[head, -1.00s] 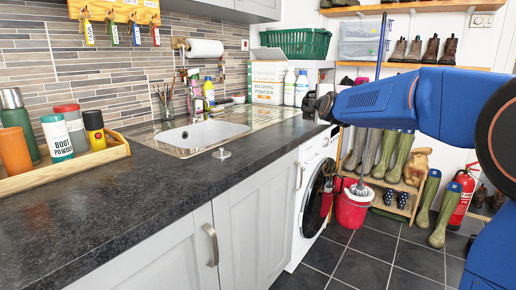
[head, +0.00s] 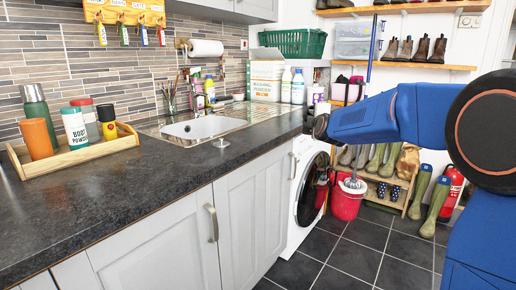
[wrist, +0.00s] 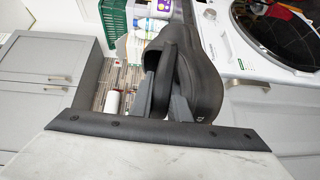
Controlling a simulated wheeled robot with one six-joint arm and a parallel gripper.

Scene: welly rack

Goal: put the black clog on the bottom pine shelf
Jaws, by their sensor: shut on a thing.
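The black clog (wrist: 203,84) is large in the wrist view, pinched at its edge between the two grey fingers of my gripper (wrist: 164,98). My gripper is shut on it and holds it in the air. The pine rack (head: 400,208) stands on the floor at the back. Its bottom shelf holds a pair of dark dotted shoes (head: 388,191), and green boots stand above. The red bucket partly hides its left side.
A red bucket (head: 345,207) with a mop (head: 354,185) stands in front of the rack's left part. Green boots (head: 436,205) and a red fire extinguisher (head: 451,190) stand to its right. The washing machine (head: 305,185) and counter (head: 150,195) are left. Tiled floor (head: 350,262) in front is clear.

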